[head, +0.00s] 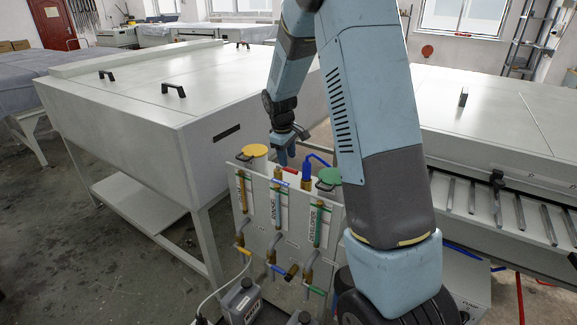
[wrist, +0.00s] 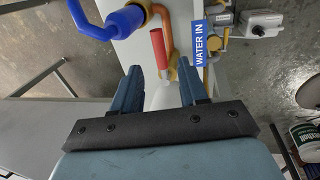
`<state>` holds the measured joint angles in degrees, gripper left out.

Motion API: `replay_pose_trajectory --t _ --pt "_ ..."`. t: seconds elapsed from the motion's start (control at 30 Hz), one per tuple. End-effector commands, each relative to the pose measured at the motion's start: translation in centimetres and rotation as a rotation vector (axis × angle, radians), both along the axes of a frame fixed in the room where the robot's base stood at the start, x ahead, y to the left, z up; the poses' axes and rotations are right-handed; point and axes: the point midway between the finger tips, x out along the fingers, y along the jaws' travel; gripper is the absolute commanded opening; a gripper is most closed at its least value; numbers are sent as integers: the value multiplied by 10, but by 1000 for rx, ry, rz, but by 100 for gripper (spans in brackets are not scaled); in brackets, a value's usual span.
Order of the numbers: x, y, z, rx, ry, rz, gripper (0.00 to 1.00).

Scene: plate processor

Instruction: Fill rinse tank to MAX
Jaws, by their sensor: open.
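The panel (head: 257,222) in the head view carries three upright gauges with yellow, blue and green marks. The middle gauge (head: 277,206) has blue marks and seems to be the rinse one; its level is too small to read. My gripper (head: 285,158) is above and behind the panel, pointing down; it also shows in the wrist view (wrist: 160,66), open and empty. A red handle (wrist: 158,44) by a copper pipe (wrist: 167,20) lies just beyond the fingertips, roughly between them. A blue "WATER IN" label (wrist: 199,44) is right of it.
A blue hose fitting (wrist: 125,20) is left of the red handle in the wrist view. Yellow (head: 254,150) and green (head: 330,174) lids flank my gripper in the head view. Valves and grey jugs (head: 242,300) sit below the panel. Large machines stand on both sides.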

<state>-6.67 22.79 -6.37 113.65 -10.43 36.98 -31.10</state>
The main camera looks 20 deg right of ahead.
Motion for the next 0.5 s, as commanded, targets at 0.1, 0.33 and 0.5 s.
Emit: replay_pose_trajectory --t 0.1,0.33,0.5 --pt "2 -3 -19 0 4 -1 43" --pt "5 -6 -40 0 1 0 43" --pt "5 -7 -45 1 1 0 43"
